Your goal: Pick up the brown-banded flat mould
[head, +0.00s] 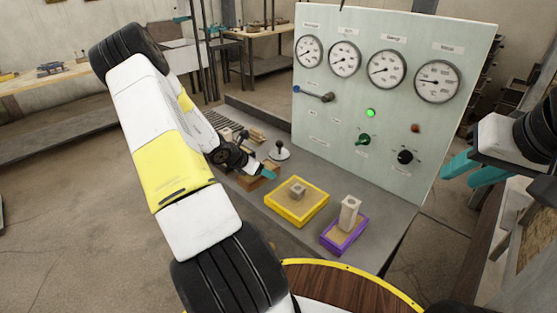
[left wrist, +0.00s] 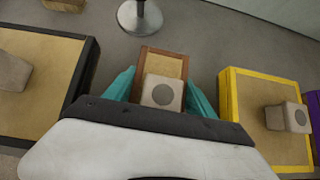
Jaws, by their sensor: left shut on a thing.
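The brown-banded flat mould (left wrist: 149,62) is a small sand-filled box with a brown rim, and a pale block with a dark round spot sits on its near part. My left gripper (left wrist: 160,98) has its teal fingers on both sides of the mould and is shut on it. In the head view, the left gripper (head: 268,172) is at the brown mould (head: 252,184), partly hidden by my left arm. I cannot tell whether the mould is clear of the table. My right gripper (head: 471,171) is open and empty at the right edge, away from the table.
A yellow-banded mould (head: 318,216) and a purple-banded mould (head: 358,238), each with a block, stand to the right. A black-banded mould (left wrist: 83,72) is at the left in the wrist view. A round metal base (left wrist: 140,18) stands behind. A gauge panel (head: 330,120) borders the table.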

